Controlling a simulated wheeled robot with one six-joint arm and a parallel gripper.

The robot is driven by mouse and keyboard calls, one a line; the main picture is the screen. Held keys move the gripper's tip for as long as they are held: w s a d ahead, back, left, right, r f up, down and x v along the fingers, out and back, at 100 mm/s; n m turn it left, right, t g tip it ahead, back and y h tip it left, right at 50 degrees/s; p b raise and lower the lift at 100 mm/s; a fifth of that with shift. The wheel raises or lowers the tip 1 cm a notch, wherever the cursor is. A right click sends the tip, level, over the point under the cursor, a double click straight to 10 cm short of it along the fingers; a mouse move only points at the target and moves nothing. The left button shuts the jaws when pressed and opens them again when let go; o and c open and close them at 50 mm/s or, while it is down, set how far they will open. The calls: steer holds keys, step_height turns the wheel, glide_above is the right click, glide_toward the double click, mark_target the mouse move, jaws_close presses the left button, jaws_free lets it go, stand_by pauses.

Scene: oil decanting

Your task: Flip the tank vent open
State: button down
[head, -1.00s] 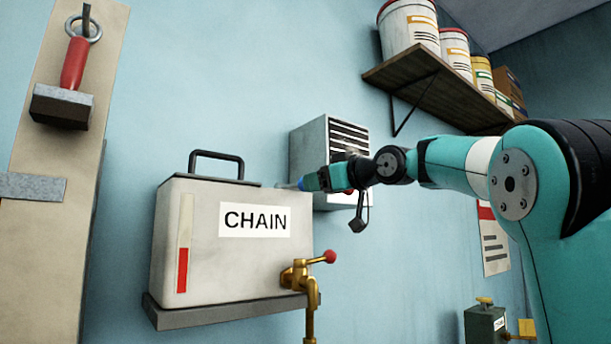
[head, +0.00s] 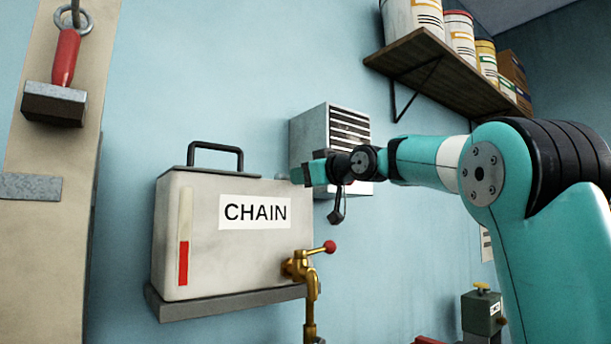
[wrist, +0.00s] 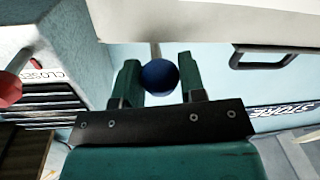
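The white tank (head: 230,265) labelled CHAIN stands on a grey wall ledge, with a black handle on its top. At its top right edge is the vent lever, a thin grey rod (wrist: 155,49) ending in a blue ball knob (wrist: 160,75). My gripper (head: 303,175) is at that corner. In the wrist view my gripper (wrist: 159,80) has its two green fingers against both sides of the blue knob, shut on it. In the head view the knob is hidden by the fingers.
A louvred grey box (head: 328,140) is on the wall right behind my gripper. A brass tap (head: 305,268) with a red knob is at the tank's lower right. A shelf (head: 440,70) with cans is at upper right. A red-handled tool (head: 66,60) hangs at left.

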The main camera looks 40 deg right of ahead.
steer(key=shift+f+t+b, duration=0.5)
steer(key=shift+f+b, duration=0.5)
steer(key=shift+b, duration=1.15)
steer(key=f+t+b, duration=0.1)
steer(key=b, duration=0.2)
steer(key=shift+w+y, duration=0.15)
steer(key=shift+y, duration=0.15)
steer(key=shift+w+t+b, duration=0.1)
steer(key=shift+t+b, duration=0.4)
steer(key=shift+b, duration=0.65)
steer(key=shift+r, duration=0.1)
steer(key=c, duration=0.7)
jaws_free()
steer(key=shift+b+v, duration=3.75)
steer(key=shift+v, duration=4.95)
steer(key=shift+a, duration=0.15)
